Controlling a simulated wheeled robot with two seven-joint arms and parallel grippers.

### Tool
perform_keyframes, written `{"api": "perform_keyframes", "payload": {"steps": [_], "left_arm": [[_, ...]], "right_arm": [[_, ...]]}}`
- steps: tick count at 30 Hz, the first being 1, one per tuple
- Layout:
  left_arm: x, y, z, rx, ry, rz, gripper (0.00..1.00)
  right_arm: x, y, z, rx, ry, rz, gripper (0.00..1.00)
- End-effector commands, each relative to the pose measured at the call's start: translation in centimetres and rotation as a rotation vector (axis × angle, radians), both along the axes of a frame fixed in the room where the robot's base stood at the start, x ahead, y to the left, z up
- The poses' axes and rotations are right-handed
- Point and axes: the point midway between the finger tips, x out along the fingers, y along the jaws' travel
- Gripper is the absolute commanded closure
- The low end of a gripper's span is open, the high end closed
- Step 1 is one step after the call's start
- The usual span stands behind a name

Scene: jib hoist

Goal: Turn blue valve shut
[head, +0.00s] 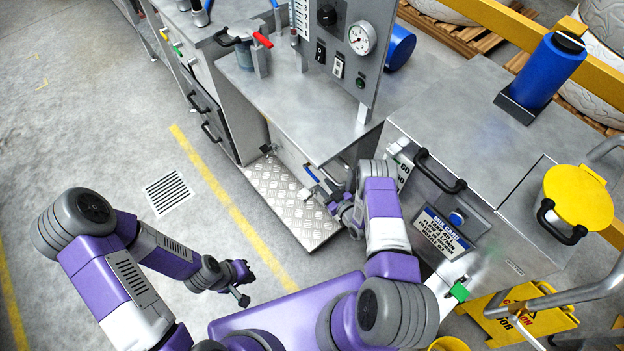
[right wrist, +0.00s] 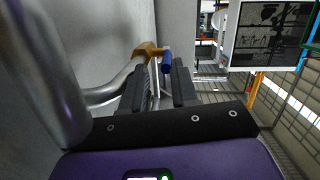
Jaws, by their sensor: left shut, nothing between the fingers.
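The blue valve's lever (head: 311,173) shows in the head view at the cabinet opening above the checkered step. In the right wrist view its blue grip (right wrist: 167,62) points toward the camera, on a brass-coloured valve body (right wrist: 148,50) on a grey pipe. My right gripper (head: 318,193) is just in front of the lever, partly hidden by its own arm. In the right wrist view its two dark fingers (right wrist: 162,82) are apart, with the blue grip just beyond and between their tips; I see no contact. My left gripper (head: 244,290) is shut and empty above the floor.
A thick metal pipe (right wrist: 110,92) curves close beside the right gripper's left finger. The checkered step (head: 283,197) lies below the valve. A red-handled valve (head: 262,40) stands on the bench. A yellow bin lid (head: 578,198) is at the right. The floor at left is clear.

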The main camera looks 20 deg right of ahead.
Motion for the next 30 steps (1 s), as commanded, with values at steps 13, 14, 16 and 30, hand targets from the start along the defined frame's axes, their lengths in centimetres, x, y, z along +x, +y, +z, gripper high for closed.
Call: {"api": "perform_keyframes", "payload": {"steps": [13, 14, 16, 30], "left_arm": [[0.0, 0.0, -1.3, 0.000, -0.001, 0.000, 1.00], [0.0, 0.0, -1.4, 0.000, -0.001, 0.000, 1.00], [0.0, 0.0, -1.7, 0.000, -0.001, 0.000, 1.00], [0.0, 0.0, -3.6, 0.000, 0.000, 0.000, 1.00]], "right_arm": [[0.1, 0.5, -0.1, -0.024, -0.198, 0.101, 0.73], [0.4, 0.6, -0.2, -0.024, -0.197, 0.100, 0.73], [1.2, 1.0, -0.2, -0.024, -0.197, 0.100, 0.73], [6.6, 2.9, -0.2, -0.024, -0.195, 0.098, 0.73]]}}
